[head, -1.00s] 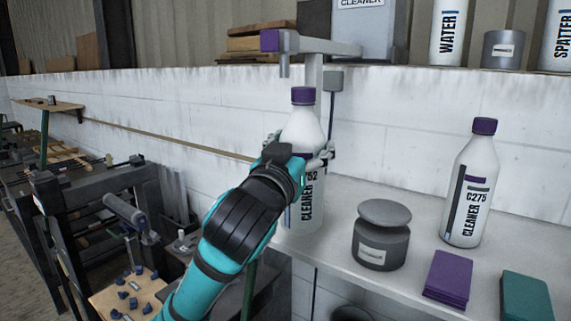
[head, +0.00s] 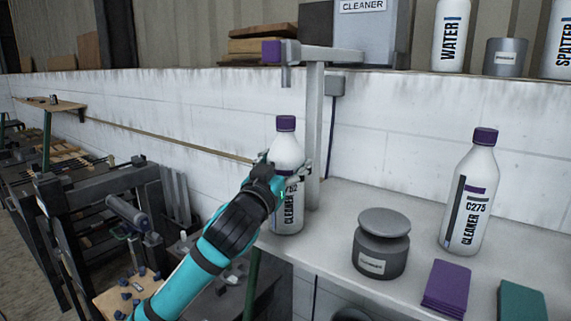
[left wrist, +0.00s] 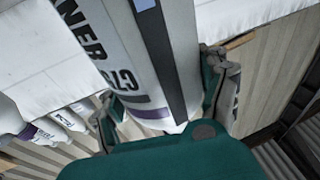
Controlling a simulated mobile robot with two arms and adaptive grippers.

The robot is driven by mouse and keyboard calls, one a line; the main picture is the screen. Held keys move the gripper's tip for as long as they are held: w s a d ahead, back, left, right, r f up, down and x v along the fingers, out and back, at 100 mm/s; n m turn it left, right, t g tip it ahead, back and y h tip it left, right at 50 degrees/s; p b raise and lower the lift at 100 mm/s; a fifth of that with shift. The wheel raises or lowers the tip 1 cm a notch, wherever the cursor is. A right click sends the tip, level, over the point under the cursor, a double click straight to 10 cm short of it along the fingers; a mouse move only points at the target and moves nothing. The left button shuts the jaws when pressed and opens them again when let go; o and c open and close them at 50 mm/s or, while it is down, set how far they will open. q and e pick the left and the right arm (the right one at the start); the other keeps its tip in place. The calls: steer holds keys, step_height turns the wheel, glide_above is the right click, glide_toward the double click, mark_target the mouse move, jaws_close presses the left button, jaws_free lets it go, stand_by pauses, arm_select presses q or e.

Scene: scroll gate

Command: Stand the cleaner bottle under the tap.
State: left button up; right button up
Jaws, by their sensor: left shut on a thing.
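A white cleaner bottle (head: 288,154) with a purple cap stands roughly upright in my left gripper (head: 285,172). The gripper is shut around its body, partly hiding the label. The bottle fills the upper middle of the left wrist view (left wrist: 150,50), between the two fingers (left wrist: 165,100). In the head view the tap's spout (head: 286,77) is directly above the cap in the picture, with a gap between. The tap has a purple end (head: 271,52) and a grey post (head: 314,130). I cannot tell whether the bottle's base touches the shelf. My right gripper is not in view.
The pale shelf (head: 335,215) carries a grey round dispenser (head: 381,243), a second cleaner bottle (head: 470,200) marked C275, a purple stack (head: 448,287) and a teal one (head: 522,300). A wall ledge behind holds more containers. Racks and tools crowd the left.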

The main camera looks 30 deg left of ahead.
arm_select(q)
steer(key=shift+f, duration=0.15)
steer(key=o, duration=1.4)
steer(key=shift+o, duration=0.6)
steer(key=s+d+f+b, duration=0.1)
steer(key=s+b, duration=0.7)
steer(key=s, duration=0.4)
steer(key=shift+f, duration=0.2)
steer(key=shift+w+d, duration=0.1)
steer(key=shift+w, duration=0.05)
